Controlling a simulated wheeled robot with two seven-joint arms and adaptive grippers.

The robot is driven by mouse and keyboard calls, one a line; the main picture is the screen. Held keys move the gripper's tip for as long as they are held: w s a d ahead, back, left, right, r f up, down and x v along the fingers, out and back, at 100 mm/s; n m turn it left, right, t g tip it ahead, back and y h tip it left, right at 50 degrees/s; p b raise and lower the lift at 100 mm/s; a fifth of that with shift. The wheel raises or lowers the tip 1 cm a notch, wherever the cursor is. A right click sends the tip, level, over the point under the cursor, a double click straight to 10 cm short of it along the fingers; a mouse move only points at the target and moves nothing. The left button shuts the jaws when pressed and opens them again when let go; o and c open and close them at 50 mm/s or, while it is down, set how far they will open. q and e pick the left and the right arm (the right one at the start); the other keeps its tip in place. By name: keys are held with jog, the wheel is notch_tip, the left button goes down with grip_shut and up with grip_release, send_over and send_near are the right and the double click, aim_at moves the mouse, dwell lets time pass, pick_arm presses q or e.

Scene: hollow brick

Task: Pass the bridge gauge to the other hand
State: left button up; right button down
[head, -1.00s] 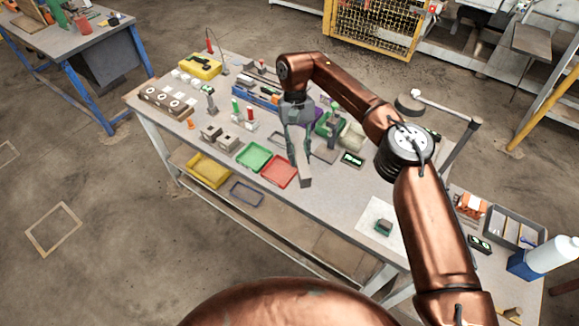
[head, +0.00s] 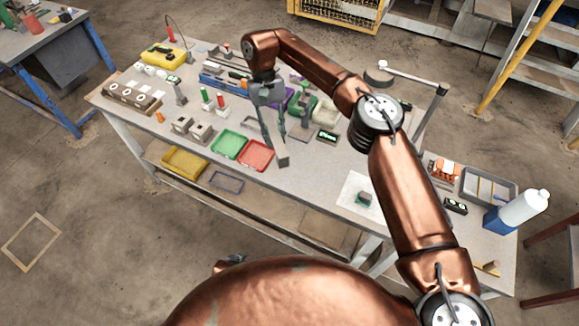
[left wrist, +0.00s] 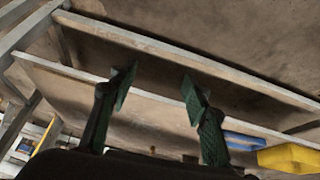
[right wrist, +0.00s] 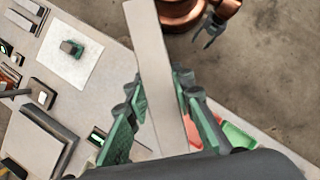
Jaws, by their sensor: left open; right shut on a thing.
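The bridge gauge (right wrist: 150,50) is a plain, pale grey bar. In the right wrist view it runs up from between the fingers of my right gripper (right wrist: 158,120), which is shut on it. In the head view my right gripper (head: 274,140) hangs over the bench near the red tray, with the gauge's end (head: 283,159) below the fingers. My left gripper (head: 236,259) is low, off the bench's near side, mostly hidden by my body. It is open and empty in the left wrist view (left wrist: 155,90). It also shows at the top of the right wrist view (right wrist: 210,30), apart from the gauge.
A white mat (head: 359,205) and a bottle (head: 520,210) lie to the right.

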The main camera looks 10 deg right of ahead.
aim_at(277, 146)
pick_arm(q)
jog(key=w+d+r+m+g+h, duration=0.1)
jog(key=w+d+r+m+h, duration=0.2)
jog(key=d+r, duration=0.5)
jog(key=w+d+r+m, duration=0.2)
jog(key=w+d+r, duration=0.3)
jog(key=d, duration=0.6)
jog(key=s+d+r+m+g, duration=0.3)
jog(key=s+d+r+m, duration=0.2)
jog(key=s+d+r, duration=0.35)
jog(key=s+d+r+m+g+y, duration=0.1)
jog(key=s+d+r+m+g, duration=0.1)
jog(key=s+r+m, duration=0.3)
jog(key=w+a+r+m+t+y, duration=0.25)
jog(key=a+r+m+t, duration=0.2)
jog(key=r, duration=1.05)
jog(key=w+a+r+m+t+y, duration=0.25)
jog(key=r+m+t, duration=0.2)
jog(key=r, duration=1.05)
jog(key=w+a+r+m+t+y, duration=0.2)
jog(key=a+r+m+t+y, duration=0.3)
jog(key=r, duration=1.1)
jog(key=shift+n+t+h, duration=0.3)
jog(key=shift+n+h, duration=0.4)
jog(key=shift+h, duration=0.2)
jog(key=x, duration=0.8)
jog(key=d+x, duration=0.1)
jog(key=x, duration=0.2)
jog(key=shift+w+f, duration=0.25)
jog(key=shift+w, duration=0.15)
